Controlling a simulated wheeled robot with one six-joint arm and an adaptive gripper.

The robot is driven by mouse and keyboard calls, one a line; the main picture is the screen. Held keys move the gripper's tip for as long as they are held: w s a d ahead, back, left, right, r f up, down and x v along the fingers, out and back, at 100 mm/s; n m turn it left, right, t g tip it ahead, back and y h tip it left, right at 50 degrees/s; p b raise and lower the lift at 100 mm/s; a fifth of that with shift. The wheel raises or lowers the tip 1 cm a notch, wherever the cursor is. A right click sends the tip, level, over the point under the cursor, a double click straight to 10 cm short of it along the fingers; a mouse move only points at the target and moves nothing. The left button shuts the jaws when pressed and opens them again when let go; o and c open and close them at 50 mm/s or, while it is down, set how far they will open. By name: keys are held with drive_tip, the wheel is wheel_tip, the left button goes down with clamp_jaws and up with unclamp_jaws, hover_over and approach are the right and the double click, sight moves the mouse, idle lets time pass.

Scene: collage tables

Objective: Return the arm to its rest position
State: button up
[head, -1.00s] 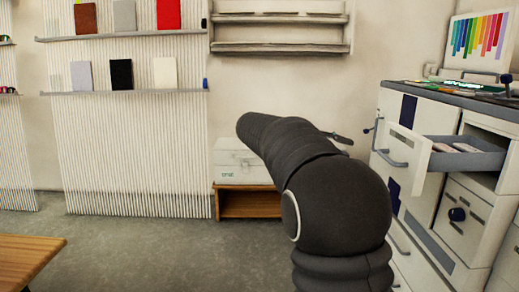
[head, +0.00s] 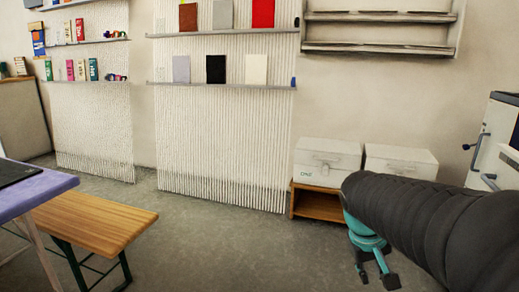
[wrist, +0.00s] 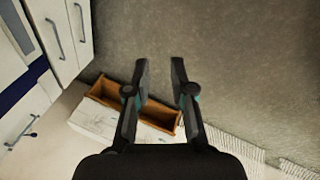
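My arm (head: 430,215) reaches in from the right edge of the head view and ends in my gripper (head: 376,280), which points down over the floor. The gripper has teal parts and dark fingers. In the wrist view my gripper (wrist: 160,66) shows its two fingers apart with nothing between them. It is open and empty, and touches nothing that I can see.
White boxes (head: 328,160) sit on a low wooden stand (head: 315,204) behind the arm. A white cabinet (head: 492,140) is at the right edge. A wooden bench (head: 95,218) and purple-edged table (head: 35,192) are at left. Floor (head: 225,250) between is clear.

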drive_tip(key=s+a+r+t+y+p, duration=0.1)
drive_tip(key=s+a+r+t+p, duration=0.1)
drive_tip(key=s+a, duration=0.2)
drive_tip(key=s+a+r+m+t+y+p, duration=0.1)
drive_tip(key=s+a, duration=0.3)
drive_tip(key=s, duration=0.5)
drive_tip(key=shift+r+t+y+p, duration=0.45)
drive_tip(key=shift+r+y, duration=0.25)
drive_tip(key=shift+r, duration=0.2)
drive_tip(key=shift+d, duration=0.1)
